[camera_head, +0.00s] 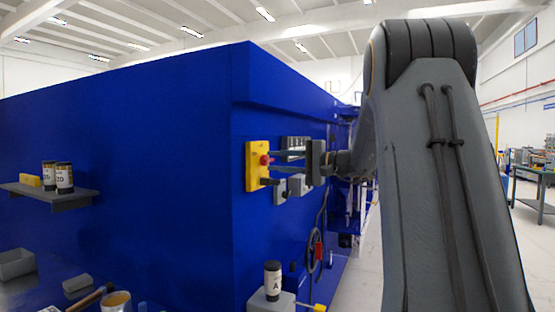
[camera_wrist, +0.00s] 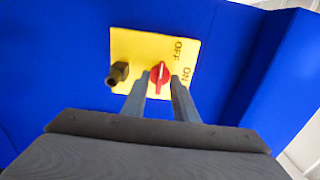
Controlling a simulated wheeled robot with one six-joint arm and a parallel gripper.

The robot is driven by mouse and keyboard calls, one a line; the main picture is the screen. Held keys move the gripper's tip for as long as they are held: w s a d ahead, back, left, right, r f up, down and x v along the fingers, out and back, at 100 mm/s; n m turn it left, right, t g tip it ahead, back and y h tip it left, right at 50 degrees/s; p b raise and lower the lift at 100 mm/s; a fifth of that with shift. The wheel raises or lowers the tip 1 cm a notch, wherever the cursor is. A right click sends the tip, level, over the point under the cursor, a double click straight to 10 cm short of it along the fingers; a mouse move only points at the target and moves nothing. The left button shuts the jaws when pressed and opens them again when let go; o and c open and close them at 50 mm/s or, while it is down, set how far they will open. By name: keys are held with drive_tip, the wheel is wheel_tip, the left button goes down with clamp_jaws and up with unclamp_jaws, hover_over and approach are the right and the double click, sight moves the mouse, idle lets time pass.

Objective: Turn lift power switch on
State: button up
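The lift power switch is a red rotary knob (camera_wrist: 160,75) on a yellow plate (camera_wrist: 125,45) fixed to the blue wall. The plate bears the words OFF and ON beside the knob, and a black fitting (camera_wrist: 119,72) sticks out of it. The knob's white-marked bar stands nearly upright in the wrist view, its tip nearer OFF than ON. My gripper (camera_wrist: 160,80) is open, its two fingertips on either side of the knob; contact is unclear. In the head view, the fingers reach leftward to the yellow plate (camera_head: 252,178) and red knob (camera_head: 265,160).
Grey boxes (camera_head: 297,186) sit on the blue machine (camera_head: 150,130) close to the fingers. Below are a handwheel (camera_head: 315,250) and a labelled bottle (camera_head: 272,281). A shelf (camera_head: 62,198) with bottles is at left.

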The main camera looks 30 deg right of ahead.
clamp_jaws()
drive_tip(key=shift+m, duration=0.3)
drive_tip(key=m, duration=0.3)
drive_tip(key=shift+a, duration=0.1)
drive_tip(key=m+p, duration=0.1)
drive_tip(key=m, duration=0.3)
drive_tip(key=m+p, duration=0.3)
drive_tip(key=m, duration=0.2)
drive_tip(key=shift+r+m+p, duration=0.1)
drive_tip(key=shift+m+p, duration=0.2)
drive_tip(key=m+p, duration=0.3)
drive_tip(key=m, duration=0.1)
drive_tip(key=shift+m, duration=0.3)
